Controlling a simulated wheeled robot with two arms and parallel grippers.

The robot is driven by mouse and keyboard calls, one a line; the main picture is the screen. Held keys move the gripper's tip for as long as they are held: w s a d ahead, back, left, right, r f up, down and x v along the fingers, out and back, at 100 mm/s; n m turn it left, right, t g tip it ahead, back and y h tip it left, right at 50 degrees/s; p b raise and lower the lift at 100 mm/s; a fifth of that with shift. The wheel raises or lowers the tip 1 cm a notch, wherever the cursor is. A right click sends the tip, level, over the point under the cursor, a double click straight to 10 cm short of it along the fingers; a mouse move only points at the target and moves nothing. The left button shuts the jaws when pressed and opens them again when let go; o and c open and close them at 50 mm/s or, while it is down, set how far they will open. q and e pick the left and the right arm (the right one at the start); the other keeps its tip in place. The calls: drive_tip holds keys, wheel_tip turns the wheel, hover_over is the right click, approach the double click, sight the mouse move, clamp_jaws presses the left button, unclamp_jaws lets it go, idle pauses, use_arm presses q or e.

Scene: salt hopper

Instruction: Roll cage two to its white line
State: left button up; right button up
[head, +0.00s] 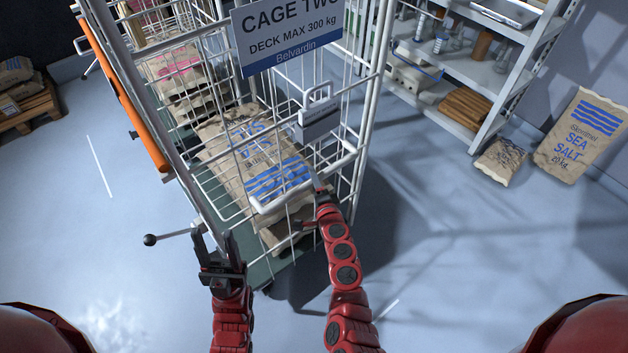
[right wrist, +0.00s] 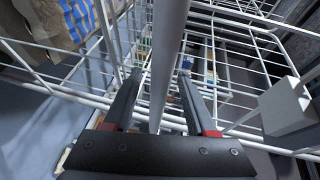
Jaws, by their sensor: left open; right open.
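Cage two (head: 365,100) is a white wire roll cage with a sign reading CAGE TWO, DECK MAX 300 kg. It stands in front of me, loaded with paper sacks (head: 235,150). My left gripper (head: 215,243) is open, low at the cage's near left corner; I cannot tell whether it touches. My right gripper (head: 318,197) is open at the cage's near right side. In the right wrist view its fingers (right wrist: 160,100) stand either side of a white upright bar, not closed on it. A white line (head: 99,165) lies on the floor left of the cage.
A lever with a black knob (head: 150,240) sticks out at the cage's lower left. An orange bar (head: 122,92) runs along its left side. Shelving (head: 490,75) and a sea salt sack (head: 582,135) stand right. A pallet (head: 35,108) lies far left. Floor between is clear.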

drive_tip(key=shift+c, duration=0.4)
clamp_jaws()
idle(0.9)
